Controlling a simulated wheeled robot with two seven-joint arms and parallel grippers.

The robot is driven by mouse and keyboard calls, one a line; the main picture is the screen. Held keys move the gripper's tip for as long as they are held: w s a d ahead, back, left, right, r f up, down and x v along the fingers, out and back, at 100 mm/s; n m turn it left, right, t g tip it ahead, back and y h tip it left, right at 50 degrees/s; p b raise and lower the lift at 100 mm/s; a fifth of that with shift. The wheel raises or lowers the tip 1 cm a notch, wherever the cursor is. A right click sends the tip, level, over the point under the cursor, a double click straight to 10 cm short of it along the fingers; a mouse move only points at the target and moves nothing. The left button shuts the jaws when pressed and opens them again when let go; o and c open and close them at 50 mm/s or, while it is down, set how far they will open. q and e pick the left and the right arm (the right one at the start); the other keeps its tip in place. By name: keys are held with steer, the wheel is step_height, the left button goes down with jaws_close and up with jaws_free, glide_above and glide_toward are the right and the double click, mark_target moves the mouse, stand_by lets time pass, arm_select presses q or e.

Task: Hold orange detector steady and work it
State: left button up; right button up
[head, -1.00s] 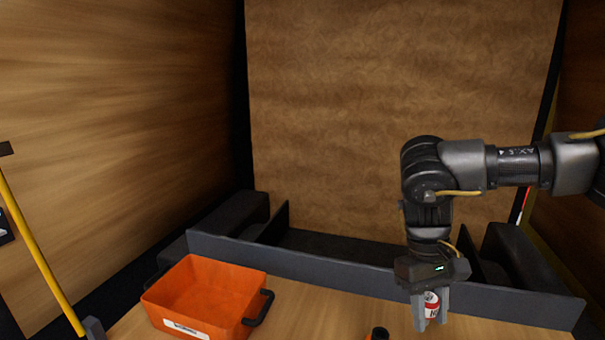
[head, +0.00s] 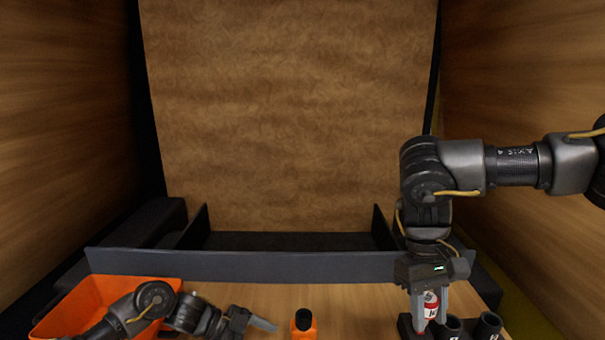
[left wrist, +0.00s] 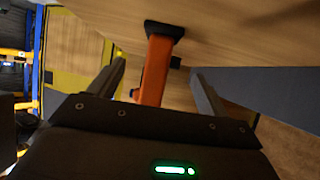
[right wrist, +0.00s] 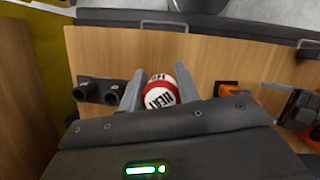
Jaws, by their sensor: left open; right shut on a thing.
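The orange detector (head: 303,327), with a black top end, stands on the table at the bottom of the head view. In the left wrist view its orange body (left wrist: 155,70) shows between the spread fingers. My left gripper (head: 262,325) is open, just left of the detector in the head view, with no grip on it. My right gripper (head: 430,300) points down and is shut on a red and white canister (right wrist: 160,92) with black lettering. The canister (head: 431,302) is at the left end of a black holder; I cannot tell whether it rests in it.
The black holder (right wrist: 100,90) has dark round cups (head: 487,326) right of the canister in the head view. An orange tray (head: 95,298) stands at the left, partly behind my left arm. A grey barrier (head: 290,262) crosses the back. The table between is clear.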

mark_target(427, 323)
arm_select(q)
steer(key=b+x, duration=0.2)
steer(key=x, duration=0.6)
steer(key=shift+d+b, duration=0.1)
steer(key=shift+b, duration=0.25)
arm_select(e)
step_height(427, 323, down, 3)
steer(key=shift+d+f, duration=0.1)
arm_select(q)
steer(key=shift+d+f, duration=0.15)
steer(key=shift+d, duration=0.4)
arm_select(e)
steer(key=shift+d, duration=0.15)
arm_select(q)
steer(key=c, duration=1.2)
